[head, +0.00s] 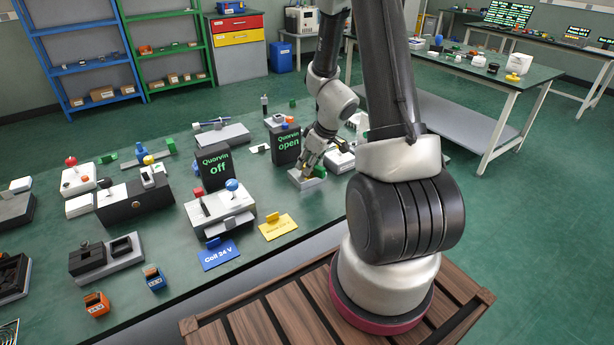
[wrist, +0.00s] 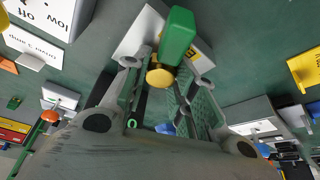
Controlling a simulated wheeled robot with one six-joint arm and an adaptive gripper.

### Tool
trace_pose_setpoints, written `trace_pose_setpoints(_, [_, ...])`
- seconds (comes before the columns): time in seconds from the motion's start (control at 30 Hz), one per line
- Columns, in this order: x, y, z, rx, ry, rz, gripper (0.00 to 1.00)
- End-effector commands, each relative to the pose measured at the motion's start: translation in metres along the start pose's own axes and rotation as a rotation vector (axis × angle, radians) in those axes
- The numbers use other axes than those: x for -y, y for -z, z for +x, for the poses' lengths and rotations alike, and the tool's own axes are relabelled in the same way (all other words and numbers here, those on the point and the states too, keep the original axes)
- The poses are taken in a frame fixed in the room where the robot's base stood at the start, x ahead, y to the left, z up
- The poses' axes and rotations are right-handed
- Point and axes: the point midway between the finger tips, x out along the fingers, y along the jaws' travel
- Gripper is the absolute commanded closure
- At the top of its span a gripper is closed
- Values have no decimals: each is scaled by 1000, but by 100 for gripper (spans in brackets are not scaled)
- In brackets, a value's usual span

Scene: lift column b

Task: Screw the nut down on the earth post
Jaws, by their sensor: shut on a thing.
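My gripper (head: 309,167) reaches down over a light grey block (head: 300,181) on the green bench. In the wrist view its two fingers (wrist: 161,73) close around a round yellow nut (wrist: 158,79), one finger on each side. The nut shows as a small yellow spot in the head view (head: 305,167). A green block (wrist: 178,36) stands just beyond the nut, on a pale base (wrist: 138,38). The earth post is not visible; the nut and fingers cover that spot, so I cannot tell how far the nut sits on it.
A dark box marked "Quorvin open" (head: 286,146) stands just left of my gripper. Another marked "Quorvin off" (head: 214,170) stands farther left. A yellow card (head: 278,228) and a blue "Coil 24 V" card (head: 219,256) lie near the front edge.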

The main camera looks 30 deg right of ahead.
Motion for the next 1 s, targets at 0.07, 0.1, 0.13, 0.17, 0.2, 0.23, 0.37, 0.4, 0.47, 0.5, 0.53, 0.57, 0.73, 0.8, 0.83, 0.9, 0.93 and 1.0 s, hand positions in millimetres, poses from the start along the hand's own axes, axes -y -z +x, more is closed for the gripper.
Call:
trace_pose_setpoints(0.07, [0, 0, 0, 0, 0, 0, 100])
trace_pose_setpoints(0.1, [0, 0, 0, 0, 0, 0, 100])
trace_pose_setpoints(0.13, [0, 0, 0, 0, 0, 0, 70])
trace_pose_setpoints(0.17, [0, 0, 0, 0, 0, 0, 64])
trace_pose_setpoints(0.2, [0, 0, 0, 0, 0, 0, 57])
trace_pose_setpoints(0.23, [0, 0, 0, 0, 0, 0, 52])
trace_pose_setpoints(0.37, [0, 0, 0, 0, 0, 0, 47])
trace_pose_setpoints(0.4, [0, 0, 0, 0, 0, 0, 47])
trace_pose_setpoints(0.47, [0, 0, 0, 0, 0, 0, 47])
trace_pose_setpoints(0.5, [0, 0, 0, 0, 0, 0, 47])
trace_pose_setpoints(0.53, [0, 0, 0, 0, 0, 0, 47])
trace_pose_setpoints(0.57, [0, 0, -1, 0, 0, 0, 47])
trace_pose_setpoints(0.73, [0, 1, -14, -2, -1, -1, 47])
trace_pose_setpoints(0.8, [0, 1, -22, -2, -1, -1, 47])
trace_pose_setpoints(0.83, [0, 1, -26, -2, -1, -2, 47])
trace_pose_setpoints(0.9, [0, 1, -33, -2, -1, -2, 47])
trace_pose_setpoints(0.93, [0, 0, -36, -2, -1, 0, 47])
trace_pose_setpoints(1.0, [0, 1, -44, -2, -2, 0, 47])
